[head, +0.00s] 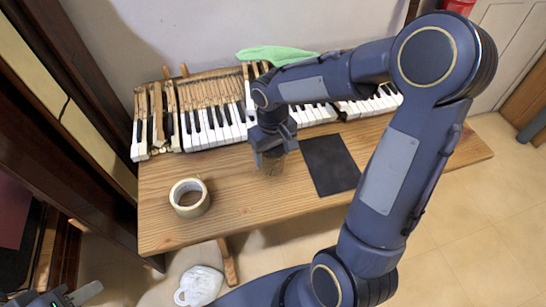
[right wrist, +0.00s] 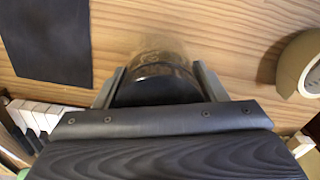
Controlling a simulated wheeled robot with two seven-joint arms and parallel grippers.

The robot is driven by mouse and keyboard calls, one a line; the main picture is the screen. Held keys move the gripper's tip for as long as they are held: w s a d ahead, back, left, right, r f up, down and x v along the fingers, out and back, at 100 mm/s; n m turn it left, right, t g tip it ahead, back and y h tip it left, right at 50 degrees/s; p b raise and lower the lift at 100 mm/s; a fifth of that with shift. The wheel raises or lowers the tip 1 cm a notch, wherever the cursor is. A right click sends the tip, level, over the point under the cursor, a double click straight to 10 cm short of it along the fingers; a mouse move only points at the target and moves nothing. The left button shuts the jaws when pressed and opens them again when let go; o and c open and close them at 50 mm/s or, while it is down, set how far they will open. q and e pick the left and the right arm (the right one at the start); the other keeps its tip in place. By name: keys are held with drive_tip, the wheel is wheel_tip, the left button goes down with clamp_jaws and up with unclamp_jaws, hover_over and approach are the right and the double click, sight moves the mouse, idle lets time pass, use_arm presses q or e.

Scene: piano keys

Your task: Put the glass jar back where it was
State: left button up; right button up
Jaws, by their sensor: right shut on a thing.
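The glass jar (right wrist: 158,66) is between the fingers of my right gripper (right wrist: 158,85) in the right wrist view, with a dark top and a see-through side. My right gripper is shut on it. In the head view my right gripper (head: 270,152) points down over the wooden table, and the jar (head: 272,165) shows only as a faint shape under the fingers. It is on or very near the table; I cannot tell which. My left gripper (head: 80,295) is at the bottom left corner, away from the table, and only partly in view.
A tape roll (head: 189,197) lies left of the jar. A black mat (head: 329,164) lies just right of it. Piano keys (head: 215,127) run along the back of the table (head: 235,225), with a green cloth (head: 275,54) behind. A white bag-like object (head: 199,285) is on the floor.

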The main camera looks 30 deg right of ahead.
wheel_tip(320, 180, down, 2)
drive_tip(key=shift+f+b, duration=0.25)
drive_tip(key=shift+b, duration=0.05)
drive_tip(key=o, duration=1.3)
drive_tip(key=shift+r, duration=0.1)
